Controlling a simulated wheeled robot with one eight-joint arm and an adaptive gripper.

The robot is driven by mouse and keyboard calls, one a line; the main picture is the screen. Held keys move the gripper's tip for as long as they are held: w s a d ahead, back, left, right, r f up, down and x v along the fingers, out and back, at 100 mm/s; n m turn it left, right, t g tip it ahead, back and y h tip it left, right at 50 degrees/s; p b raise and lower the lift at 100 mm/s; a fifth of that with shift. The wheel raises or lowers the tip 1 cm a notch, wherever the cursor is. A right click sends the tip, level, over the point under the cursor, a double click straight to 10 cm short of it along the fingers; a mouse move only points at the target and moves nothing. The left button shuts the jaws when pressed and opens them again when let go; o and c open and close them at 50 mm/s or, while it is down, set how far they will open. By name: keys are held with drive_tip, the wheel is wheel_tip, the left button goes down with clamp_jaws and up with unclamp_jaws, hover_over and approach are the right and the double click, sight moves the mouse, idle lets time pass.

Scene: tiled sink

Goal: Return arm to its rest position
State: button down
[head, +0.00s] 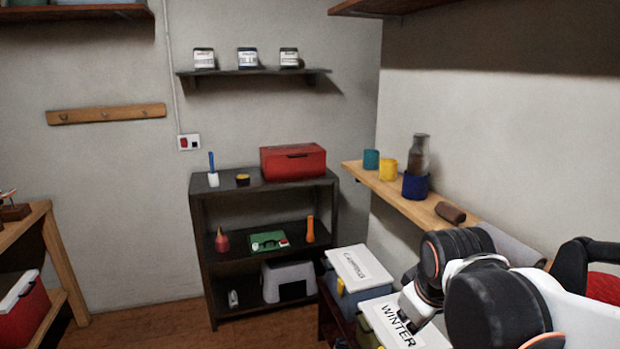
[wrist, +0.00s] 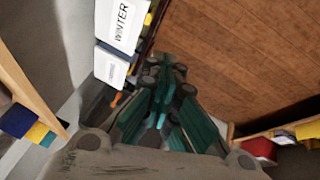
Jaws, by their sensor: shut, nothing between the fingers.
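My arm (head: 490,290) reaches in from the right edge of the head view, folded above the labelled boxes. In the wrist view my gripper (wrist: 163,85) shows dark, teal-lined fingers brought together, with nothing held between them. It hangs over open wooden floor (wrist: 230,50).
The "WINTER" box (head: 398,322) and another lidded box (head: 358,267) stand beside the arm. A wooden wall shelf (head: 395,187) carries cups, a bottle and a brown roll. A dark rack (head: 260,255) stands at the back. A wooden bench (head: 62,260) is at left.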

drive_tip(key=s+m+t, duration=0.1)
drive_tip(key=s+m, duration=0.5)
drive_tip(key=s, duration=0.5)
drive_tip(key=shift+d+t, duration=0.4)
drive_tip(key=shift+d, duration=0.05)
drive_tip(key=shift+s, duration=0.1)
